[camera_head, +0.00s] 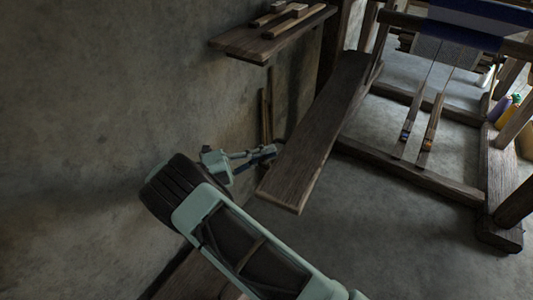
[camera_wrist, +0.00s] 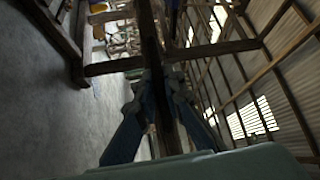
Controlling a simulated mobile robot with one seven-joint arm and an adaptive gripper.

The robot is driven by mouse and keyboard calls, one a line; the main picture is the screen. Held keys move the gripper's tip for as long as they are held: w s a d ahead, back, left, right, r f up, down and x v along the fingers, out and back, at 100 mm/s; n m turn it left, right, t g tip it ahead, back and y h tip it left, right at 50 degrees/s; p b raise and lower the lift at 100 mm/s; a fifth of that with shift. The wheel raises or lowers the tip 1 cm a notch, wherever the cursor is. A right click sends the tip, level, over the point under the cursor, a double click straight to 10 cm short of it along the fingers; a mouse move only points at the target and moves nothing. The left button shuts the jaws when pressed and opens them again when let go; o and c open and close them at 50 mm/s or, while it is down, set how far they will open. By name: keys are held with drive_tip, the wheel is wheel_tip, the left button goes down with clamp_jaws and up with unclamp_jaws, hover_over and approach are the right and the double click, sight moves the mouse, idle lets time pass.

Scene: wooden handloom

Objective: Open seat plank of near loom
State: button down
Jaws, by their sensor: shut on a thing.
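The seat plank (camera_head: 315,135) is a long dark wooden board in the head view. It slants from the loom's left side down toward the lower middle, its near end standing clear of the frame. The near loom (camera_head: 410,178) is a dark wooden frame on the right. My gripper (camera_head: 275,151) is at the plank's left edge. In the wrist view the plank (camera_wrist: 150,40) shows edge-on, and the fingers of my gripper (camera_wrist: 166,82) are shut on it from both sides. The exact contact is dark and partly hidden.
A wall shelf (camera_head: 255,42) with wooden tools is above left of the plank. Thin sticks (camera_head: 266,115) lean on the wall behind my gripper. Two hanging treadles (camera_head: 430,128) are inside the loom. The floor (camera_head: 385,245) right of the plank is clear.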

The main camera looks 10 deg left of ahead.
drive_tip(key=c, duration=2)
unclamp_jaws()
